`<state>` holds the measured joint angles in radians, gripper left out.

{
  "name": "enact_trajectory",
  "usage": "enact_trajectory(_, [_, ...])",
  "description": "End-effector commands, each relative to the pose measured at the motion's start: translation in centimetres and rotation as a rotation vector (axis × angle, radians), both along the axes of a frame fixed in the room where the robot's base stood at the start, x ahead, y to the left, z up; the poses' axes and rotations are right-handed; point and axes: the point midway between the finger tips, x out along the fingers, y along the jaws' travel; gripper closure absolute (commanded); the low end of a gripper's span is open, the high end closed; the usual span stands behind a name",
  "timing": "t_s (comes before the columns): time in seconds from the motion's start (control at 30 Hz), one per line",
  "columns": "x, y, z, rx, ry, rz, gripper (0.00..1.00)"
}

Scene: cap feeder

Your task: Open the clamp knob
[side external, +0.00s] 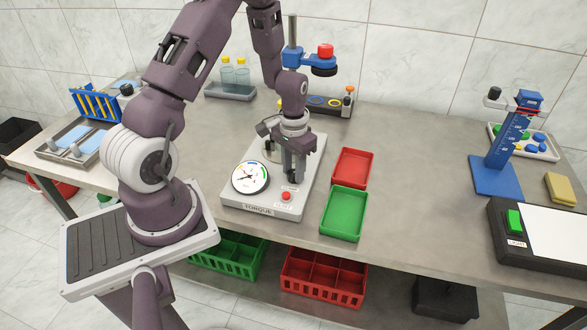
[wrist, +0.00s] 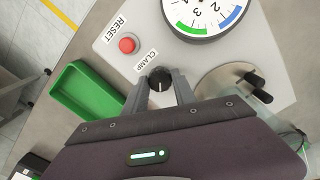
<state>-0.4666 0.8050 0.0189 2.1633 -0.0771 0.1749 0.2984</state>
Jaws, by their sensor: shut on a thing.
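The clamp knob (wrist: 159,79) is a small black round knob with a light pointer mark, beside the CLAMP label (wrist: 147,60) in the wrist view. My gripper (wrist: 160,88) has its two grey fingers on either side of the knob and is shut on it. In the side external view my gripper (side external: 290,178) points down over the front part of the grey torque tester (side external: 250,208); the knob is largely hidden there by the fingers.
A red RESET button (side external: 286,196) and a round dial (side external: 250,177) sit near the knob. A metal disc with black pegs (wrist: 234,92) is on the tester. A green tray (side external: 343,213) and a red tray (side external: 351,167) stand to its right.

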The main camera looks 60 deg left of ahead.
Motion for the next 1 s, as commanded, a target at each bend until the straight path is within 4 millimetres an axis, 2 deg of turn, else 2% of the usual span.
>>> enact_trajectory(0.5, [0.19, 0.02, 0.13, 0.001, -0.006, 0.464, 1.00])
enact_trajectory(1.0, [0.23, 0.07, 0.14, 0.002, -0.007, 0.711, 1.00])
